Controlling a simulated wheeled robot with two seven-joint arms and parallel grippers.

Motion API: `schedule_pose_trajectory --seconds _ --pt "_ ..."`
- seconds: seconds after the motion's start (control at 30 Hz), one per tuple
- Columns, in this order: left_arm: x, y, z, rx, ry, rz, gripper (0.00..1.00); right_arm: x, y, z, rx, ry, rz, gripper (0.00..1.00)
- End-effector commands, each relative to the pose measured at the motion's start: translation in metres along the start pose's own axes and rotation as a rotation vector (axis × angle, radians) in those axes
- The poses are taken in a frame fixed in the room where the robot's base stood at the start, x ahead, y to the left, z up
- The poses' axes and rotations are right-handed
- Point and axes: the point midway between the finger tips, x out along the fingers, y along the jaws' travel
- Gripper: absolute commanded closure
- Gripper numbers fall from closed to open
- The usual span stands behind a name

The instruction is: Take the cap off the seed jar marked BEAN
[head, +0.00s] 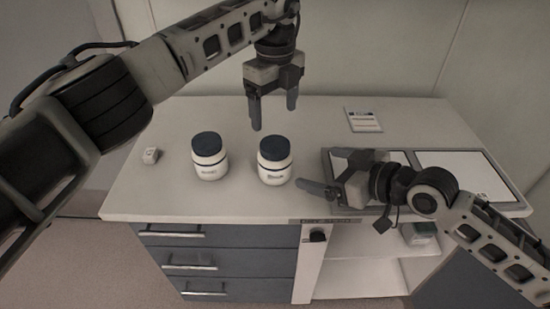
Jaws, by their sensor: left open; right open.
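Two white jars with dark blue caps stand upright on the bench: a left jar (210,166) and a right jar (275,172). Each has a small dark word on its front, too blurred to tell which one reads BEAN. Both caps, the left cap (206,144) and the right cap (274,148), sit on their jars. My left gripper (274,117) is open and empty, fingers pointing down, apparently above and behind the right jar. My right gripper (322,172) is open and empty, low over the bench to the right of the right jar, its fingers pointing left.
A small white cube (150,156) lies left of the jars. A label card (362,119) lies at the back. A dark-rimmed tray with pale panels (465,172) fills the bench's right side, partly behind my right arm. The bench front (200,217) has drawers below. Bench space around the jars is clear.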

Motion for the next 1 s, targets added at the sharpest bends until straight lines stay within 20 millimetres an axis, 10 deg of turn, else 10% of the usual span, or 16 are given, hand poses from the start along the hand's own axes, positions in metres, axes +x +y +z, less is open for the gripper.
schedule_pose_trajectory --seconds 0.6,1.0 --pt "0.0 0.0 -0.001 0.003 0.005 -0.003 0.22 0.118 -0.001 -0.002 0.0 0.001 -0.002 0.04" --pt "0.0 0.0 -0.001 0.003 0.005 -0.003 0.22 0.146 -0.001 -0.001 -0.001 0.001 -0.001 0.04"
